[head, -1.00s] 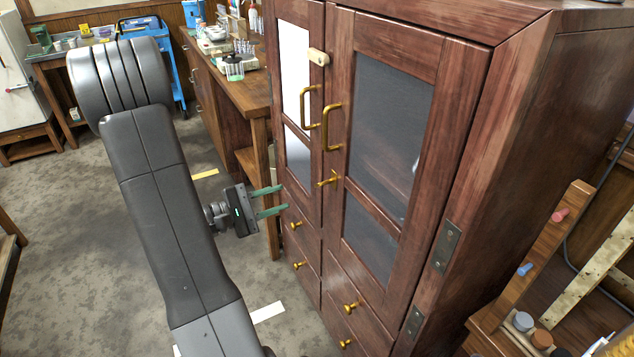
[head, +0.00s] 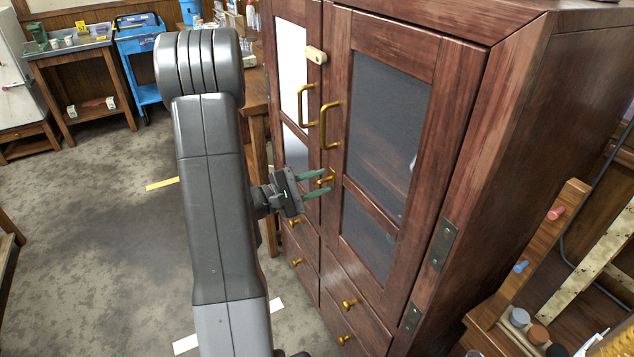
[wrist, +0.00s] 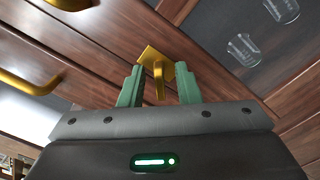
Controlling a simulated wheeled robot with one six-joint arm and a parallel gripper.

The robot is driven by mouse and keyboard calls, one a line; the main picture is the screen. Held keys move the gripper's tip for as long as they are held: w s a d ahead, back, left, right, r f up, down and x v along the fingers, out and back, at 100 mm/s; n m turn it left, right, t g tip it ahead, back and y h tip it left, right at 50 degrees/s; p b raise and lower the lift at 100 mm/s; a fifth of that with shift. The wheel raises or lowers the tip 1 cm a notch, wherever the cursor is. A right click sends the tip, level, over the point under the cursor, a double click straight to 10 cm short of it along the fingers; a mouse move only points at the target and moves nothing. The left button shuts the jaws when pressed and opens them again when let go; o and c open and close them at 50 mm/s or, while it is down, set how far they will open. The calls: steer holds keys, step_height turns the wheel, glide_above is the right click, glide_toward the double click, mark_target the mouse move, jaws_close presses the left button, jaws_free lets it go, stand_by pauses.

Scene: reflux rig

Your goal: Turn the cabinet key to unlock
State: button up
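The brass key (head: 325,180) sits in its square plate on the cabinet's (head: 468,150) right glass door, below the brass handles. In the wrist view the key (wrist: 159,82) stands out from its plate (wrist: 155,58), between the two green fingers. My gripper (head: 328,182) is open, with one finger on each side of the key. In the wrist view my gripper (wrist: 158,84) shows a gap between each finger and the key. The fingertips are close to the door face; I cannot tell whether they touch it.
A brass handle (head: 329,126) is above the key on the same door, and another handle (head: 304,105) is on the left door. A cream latch (head: 317,56) is near the top. Drawers with brass knobs (head: 348,303) are below. Glassware (wrist: 243,48) shows behind the glass.

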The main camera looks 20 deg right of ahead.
jaws_close()
steer(key=shift+n, duration=0.4)
steer(key=n+p, duration=0.1)
steer(key=n, duration=0.3)
steer(key=shift+n, duration=0.3)
steer(key=shift+n+p, duration=0.8)
steer(key=shift+n, duration=1.2)
jaws_free()
